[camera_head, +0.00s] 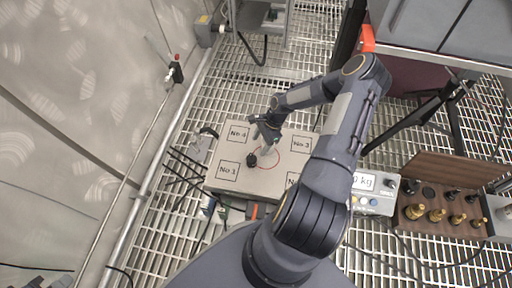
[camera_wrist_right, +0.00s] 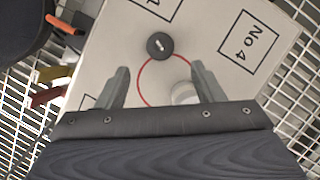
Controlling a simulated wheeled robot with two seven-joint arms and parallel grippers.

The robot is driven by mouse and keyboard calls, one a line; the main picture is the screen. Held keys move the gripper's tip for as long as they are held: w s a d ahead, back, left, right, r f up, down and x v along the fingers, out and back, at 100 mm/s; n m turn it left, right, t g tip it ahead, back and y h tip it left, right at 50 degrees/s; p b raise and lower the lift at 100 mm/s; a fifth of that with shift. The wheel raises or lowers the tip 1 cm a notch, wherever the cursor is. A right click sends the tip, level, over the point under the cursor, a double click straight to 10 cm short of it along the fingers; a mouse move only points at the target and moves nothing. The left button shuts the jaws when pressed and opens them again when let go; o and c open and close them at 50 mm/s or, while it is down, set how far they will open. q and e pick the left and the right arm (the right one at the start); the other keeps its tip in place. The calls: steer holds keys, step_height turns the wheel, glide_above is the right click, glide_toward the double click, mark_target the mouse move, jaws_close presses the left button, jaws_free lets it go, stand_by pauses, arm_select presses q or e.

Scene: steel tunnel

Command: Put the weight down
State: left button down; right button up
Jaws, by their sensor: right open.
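A small black round weight (camera_head: 251,160) with a bright pin on top stands on a pale box top (camera_head: 235,190), at the edge of a red circle drawn there. It also shows in the right wrist view (camera_wrist_right: 159,45), beyond my fingertips. My right gripper (camera_head: 266,140) is over the box, and in its wrist view the fingers (camera_wrist_right: 160,85) are wide apart. A pale round thing (camera_wrist_right: 184,93) shows between the fingers, near the right one; I cannot tell if it is touched. The black weight is apart from both fingers. My left gripper is not in view.
The box top has labelled squares around the circle. A wooden case (camera_head: 447,192) with several brass and black weights is at the right, beside a small display unit (camera_head: 373,193). Cables and clamps lie left of the box. The floor is steel grating.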

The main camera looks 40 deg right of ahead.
steer(key=s+a+r+n+h, duration=0.1)
steer(key=a+r+n, duration=0.15)
steer(key=r, duration=0.55)
steer(key=a+r+n+h, duration=0.15)
steer(key=r+n, duration=0.25)
steer(key=r, duration=0.5)
steer(key=s+a+r+n, duration=0.1)
steer(key=a+r+n, duration=0.15)
steer(key=r, duration=0.55)
steer(key=s+a+r+n+t+y, duration=0.1)
steer(key=s+a+r+n+t, duration=0.1)
steer(key=s+a+r+n, duration=0.3)
steer(key=s+a+r+n+t+y, duration=0.1)
steer(key=s+a+r+n+t, duration=0.1)
steer(key=s+a+r+n, duration=0.4)
steer(key=s+a+r, duration=0.1)
steer(key=s+a, duration=0.1)
steer(key=s, duration=0.3)
steer(key=shift+s, duration=0.15)
steer(key=shift+d+r, duration=0.1)
steer(key=shift+r, duration=0.1)
